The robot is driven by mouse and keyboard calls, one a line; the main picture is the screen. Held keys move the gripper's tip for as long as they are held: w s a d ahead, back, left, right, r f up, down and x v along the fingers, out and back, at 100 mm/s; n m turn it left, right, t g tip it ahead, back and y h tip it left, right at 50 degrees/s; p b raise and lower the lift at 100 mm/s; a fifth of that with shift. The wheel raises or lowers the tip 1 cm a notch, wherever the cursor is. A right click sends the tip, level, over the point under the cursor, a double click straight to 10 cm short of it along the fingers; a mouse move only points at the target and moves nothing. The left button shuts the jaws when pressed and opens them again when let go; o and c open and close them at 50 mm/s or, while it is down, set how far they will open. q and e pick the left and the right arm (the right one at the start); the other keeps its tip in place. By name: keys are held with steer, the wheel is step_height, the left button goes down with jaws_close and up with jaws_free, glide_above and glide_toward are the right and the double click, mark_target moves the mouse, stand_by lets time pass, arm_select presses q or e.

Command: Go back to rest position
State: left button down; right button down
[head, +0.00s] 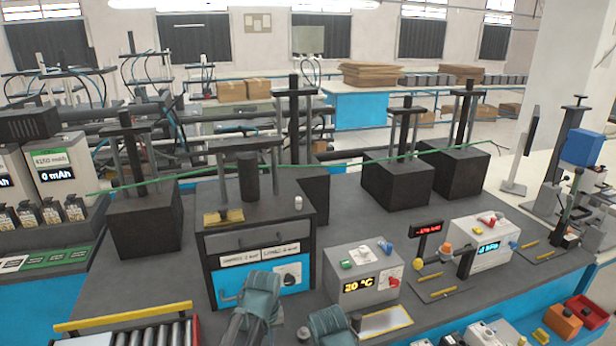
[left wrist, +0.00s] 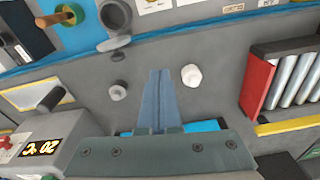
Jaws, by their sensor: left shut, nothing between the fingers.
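My left gripper shows in the left wrist view (left wrist: 158,75) with its two blue fingers pressed together and nothing between them. It is above the grey bench top (left wrist: 225,85), with a white round piece (left wrist: 191,76) and a grey knob (left wrist: 117,90) on either side of the fingers. In the head view teal parts of my arm show at the bottom centre, in front of the grey oven-like box (head: 260,243). The fingertips cannot be made out there.
A box reading 20 °C (head: 348,262) stands right of my arm; it also shows in the left wrist view (left wrist: 45,140). A roller tray (head: 196,330) with a yellow bar (head: 124,316) is to the left. Black presses (head: 145,225) stand behind. A pressure box (head: 487,243) is further right.

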arm_select(q)
steer(key=s+a+m, duration=0.2)
steer(key=s+a, duration=0.5)
steer(key=s+d+m+g+y, duration=0.1)
steer(key=s+d+m, duration=0.3)
steer(key=d, duration=0.7)
steer(key=shift+s+d, duration=0.2)
steer(key=shift+s, duration=0.55)
steer(key=shift+a, duration=0.1)
